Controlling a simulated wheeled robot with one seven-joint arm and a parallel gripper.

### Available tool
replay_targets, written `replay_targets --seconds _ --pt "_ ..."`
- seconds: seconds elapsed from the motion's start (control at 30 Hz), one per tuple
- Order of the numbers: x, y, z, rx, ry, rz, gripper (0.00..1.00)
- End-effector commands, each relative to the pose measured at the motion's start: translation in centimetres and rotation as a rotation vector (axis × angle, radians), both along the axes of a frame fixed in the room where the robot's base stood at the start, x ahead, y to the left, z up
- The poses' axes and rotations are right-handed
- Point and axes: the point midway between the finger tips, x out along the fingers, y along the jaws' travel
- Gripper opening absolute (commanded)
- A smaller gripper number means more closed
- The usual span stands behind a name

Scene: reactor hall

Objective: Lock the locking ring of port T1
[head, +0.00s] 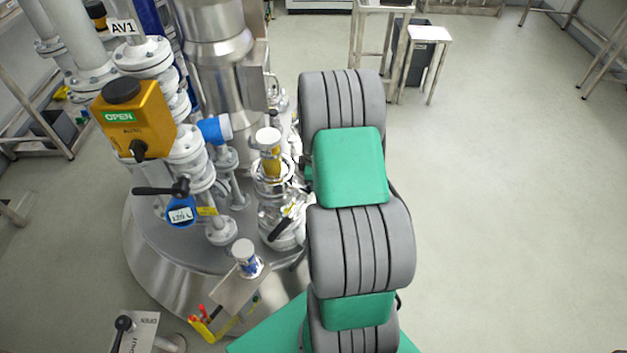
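A steel port fitting (272,183) stands on the vessel top just left of my arm, and its clamp-like ring seems to sit around its upper part. I cannot read a T1 label on it. A yellow container with a white cap (268,138) stands upright on the fitting. Below it is a steel valve body (284,236) with a black-tipped lever. My gripper (301,166) shows only as small dark parts at the fitting's right side, mostly hidden by my arm. I cannot tell whether it touches the ring or how wide its fingers are.
A yellow actuator box marked OPEN (138,118) and white flanged pipes crowd the left. A white-capped container (245,257) stands on a bracket in front, above a yellow holder (215,328) with tools. A stool (428,36) stands behind. The floor at right is clear.

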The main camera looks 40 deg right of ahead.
Motion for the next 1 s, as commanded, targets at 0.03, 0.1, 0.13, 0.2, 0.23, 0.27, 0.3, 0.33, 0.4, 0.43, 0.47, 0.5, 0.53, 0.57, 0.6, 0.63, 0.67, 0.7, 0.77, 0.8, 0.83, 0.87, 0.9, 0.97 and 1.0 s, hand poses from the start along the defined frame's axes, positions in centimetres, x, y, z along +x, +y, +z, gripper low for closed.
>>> replay_targets --seconds 0.03,0.1,0.13,0.2,0.23,0.27,0.3,0.33,0.4,0.43,0.47,0.5,0.53,0.57,0.6,0.63,0.67,0.7,0.77,0.8,0.83,0.87,0.9,0.97,1.0 --pt "-0.2 -0.03 0.0 -0.002 0.003 -0.01 0.0" --pt "-0.25 0.05 0.0 -0.002 0.004 -0.017 0.0" --pt "-0.26 0.07 -0.01 -0.001 0.004 -0.019 0.0" --pt "-0.26 0.2 -0.01 -0.001 0.004 -0.019 0.0" --pt "-0.27 0.22 -0.02 -0.001 0.005 -0.019 0.0" --pt "-0.28 0.23 -0.02 -0.001 0.005 -0.019 0.0" --pt "-0.28 0.24 -0.03 -0.001 0.005 -0.019 0.0" --pt "-0.29 0.24 -0.03 0.0 0.005 -0.019 0.0" --pt "-0.3 0.26 -0.05 0.0 0.006 -0.018 0.0" --pt "-0.31 0.27 -0.05 0.0 0.006 -0.018 0.0" --pt "-0.31 0.28 -0.06 0.001 0.006 -0.018 0.0" --pt "-0.31 0.28 -0.06 0.001 0.006 -0.018 0.16" --pt "-0.31 0.28 -0.06 0.001 0.006 -0.018 0.18" --pt "-0.3 0.28 -0.06 0.001 0.006 -0.017 0.21" --pt "-0.28 0.28 -0.06 0.001 0.005 -0.017 0.24" --pt "-0.26 0.27 -0.04 0.001 0.005 -0.017 0.26" --pt "-0.26 0.27 -0.04 0.001 0.004 -0.017 0.29" --pt "-0.23 0.26 -0.04 0.001 0.004 -0.016 0.32" --pt "-0.21 0.26 -0.03 0.001 0.004 -0.016 0.35" --pt "-0.2 0.26 -0.03 0.001 0.004 -0.016 0.35" --pt "-0.19 0.26 -0.03 0.0 0.003 -0.016 0.35" --pt "-0.19 0.26 -0.03 0.0 0.003 -0.015 0.35" --pt "-0.18 0.26 -0.03 0.001 0.002 -0.015 0.35" --pt "-0.16 0.27 -0.03 0.001 0.002 -0.014 0.35" --pt "-0.11 0.22 -0.04 0.0 0.002 -0.011 0.35"
